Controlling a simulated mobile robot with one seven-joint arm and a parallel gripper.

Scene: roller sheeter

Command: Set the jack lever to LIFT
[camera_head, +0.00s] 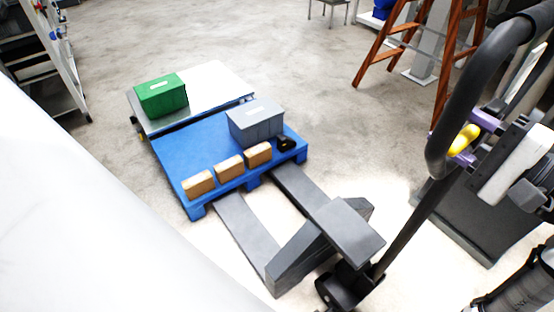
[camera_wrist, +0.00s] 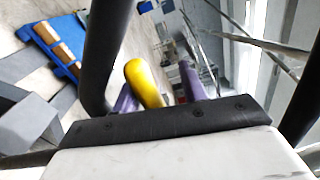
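The jack lever (camera_head: 464,139) is a yellow paddle at the dark handle loop (camera_head: 440,110) of the grey pallet jack, at the right of the head view. The lever also shows in the wrist view (camera_wrist: 144,83), tilted, with the handle loop (camera_wrist: 103,50) on its left. My gripper (camera_head: 474,137) has purple fingers, which are apart in the wrist view (camera_wrist: 162,85). The lever stands between them, nearer the left finger, with a gap to the right finger. Contact with the left finger cannot be told. No LIFT marking is readable.
The jack's forks (camera_head: 246,232) reach to a blue pallet (camera_head: 188,150) bearing a grey box (camera_head: 256,124) and several tan blocks. A green box (camera_head: 162,96) sits on a pale platform (camera_head: 215,82) behind. A wooden ladder (camera_head: 377,47) stands beyond the handle. Floor at upper centre is clear.

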